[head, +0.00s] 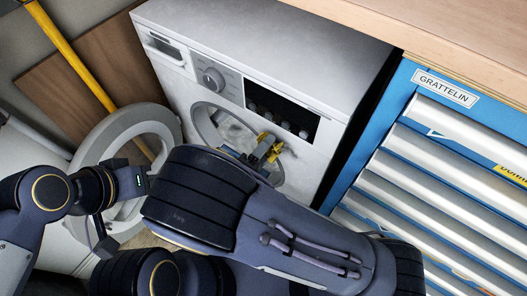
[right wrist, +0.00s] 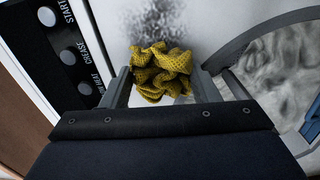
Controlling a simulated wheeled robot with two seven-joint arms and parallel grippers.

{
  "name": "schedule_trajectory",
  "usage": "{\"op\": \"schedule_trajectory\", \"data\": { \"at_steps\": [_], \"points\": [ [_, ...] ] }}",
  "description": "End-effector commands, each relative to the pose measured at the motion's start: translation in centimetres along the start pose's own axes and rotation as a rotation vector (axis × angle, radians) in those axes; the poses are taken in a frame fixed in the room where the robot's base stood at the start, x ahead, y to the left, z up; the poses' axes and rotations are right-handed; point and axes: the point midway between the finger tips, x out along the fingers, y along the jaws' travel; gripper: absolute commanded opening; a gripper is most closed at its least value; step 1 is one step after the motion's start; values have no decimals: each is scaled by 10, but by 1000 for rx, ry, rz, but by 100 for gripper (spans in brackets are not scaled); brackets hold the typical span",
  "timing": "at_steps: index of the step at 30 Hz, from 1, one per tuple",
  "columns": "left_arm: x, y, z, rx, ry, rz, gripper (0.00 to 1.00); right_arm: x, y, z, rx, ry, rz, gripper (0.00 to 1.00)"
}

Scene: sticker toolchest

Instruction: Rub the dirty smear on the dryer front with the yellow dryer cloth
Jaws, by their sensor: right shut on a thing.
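The yellow dryer cloth (right wrist: 162,72) is crumpled between the two fingers of my right gripper (right wrist: 162,84), which is shut on it. In the head view the cloth (head: 266,138) and my right gripper (head: 268,150) are at the front of the white dryer (head: 265,45), beside its round opening. The dirty smear (right wrist: 155,22) is a dark speckled patch on the white front, just beyond the cloth and partly hidden by it. I cannot tell whether the cloth touches the front. My left gripper (head: 128,182) is near the open dryer door; its fingers are unclear.
The round dryer door (head: 112,135) stands open at the left. A black button panel (right wrist: 70,55) lies left of the cloth in the wrist view. A blue toolchest (head: 385,125) with grey drawers stands right of the dryer. A yellow pole (head: 70,55) leans at the left.

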Motion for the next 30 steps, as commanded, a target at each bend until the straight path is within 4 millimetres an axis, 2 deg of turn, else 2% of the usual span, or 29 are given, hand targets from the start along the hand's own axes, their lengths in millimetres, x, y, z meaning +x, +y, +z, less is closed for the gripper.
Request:
{"op": "schedule_trajectory", "data": {
  "at_steps": [12,22,30],
  "points": [
    [2,-1,1,0,0,0,36,6,0,2,-1,-1,0,37],
    [9,-4,5,0,0,0,36,6,0,27,-2,0,0,37],
    [12,-5,6,0,0,0,36,6,2,37,-1,0,-1,37]
  ]
}}
